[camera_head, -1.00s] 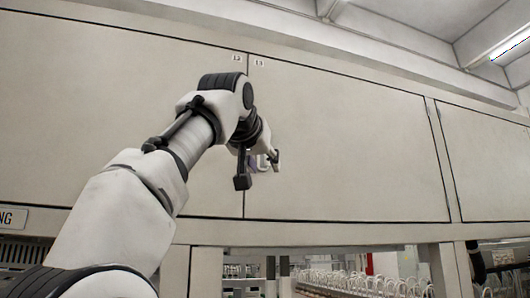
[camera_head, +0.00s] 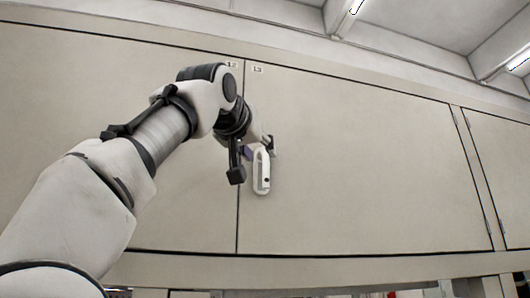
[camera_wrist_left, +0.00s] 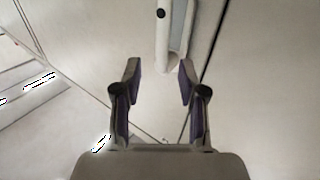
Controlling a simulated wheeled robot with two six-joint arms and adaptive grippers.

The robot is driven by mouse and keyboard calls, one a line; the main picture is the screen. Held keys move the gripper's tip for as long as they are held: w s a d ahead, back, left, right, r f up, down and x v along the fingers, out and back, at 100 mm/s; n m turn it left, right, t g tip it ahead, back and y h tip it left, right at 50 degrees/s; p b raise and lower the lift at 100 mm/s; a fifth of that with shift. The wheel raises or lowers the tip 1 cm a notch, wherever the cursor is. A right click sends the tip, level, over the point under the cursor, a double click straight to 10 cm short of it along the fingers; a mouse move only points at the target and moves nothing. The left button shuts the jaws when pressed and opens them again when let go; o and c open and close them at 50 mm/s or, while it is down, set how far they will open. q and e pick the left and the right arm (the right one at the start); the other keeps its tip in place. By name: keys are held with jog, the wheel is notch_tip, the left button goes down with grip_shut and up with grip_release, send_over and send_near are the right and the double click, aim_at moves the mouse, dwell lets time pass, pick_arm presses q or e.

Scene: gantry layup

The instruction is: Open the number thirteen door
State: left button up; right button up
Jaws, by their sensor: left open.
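The number thirteen door (camera_head: 360,165) is a wide beige panel, shut, with a small 13 label (camera_head: 258,70) at its top left corner. Its white upright handle (camera_head: 262,172) is near the door's left edge. My left gripper (camera_head: 254,160) is open at the handle, its fingers on either side of it in the head view. In the left wrist view the handle (camera_wrist_left: 168,40) lies beyond the open fingertips (camera_wrist_left: 160,75), roughly between them. I cannot tell whether a finger touches it. My right gripper is not in view.
The number twelve door (camera_head: 90,110) adjoins on the left, shut, behind my left arm. Another panel (camera_head: 505,165) is at the right past a narrow post. A beige ledge (camera_head: 350,266) runs below the doors. The space before the thirteen door's right part is clear.

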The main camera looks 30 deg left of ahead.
aim_at(265, 162)
pick_arm(q)
jog(key=x, duration=0.1)
jog(key=p+x, duration=0.1)
jog(key=x, duration=0.3)
jog(key=shift+w+a+f, duration=0.1)
jog(key=shift+a+f, duration=0.25)
jog(key=shift+f, duration=0.1)
jog(key=shift+s, duration=0.25)
jog(key=shift+s+d, duration=0.1)
jog(key=shift+d, duration=0.15)
jog(key=c, duration=0.3)
jog(key=shift+d, duration=0.15)
grip_shut()
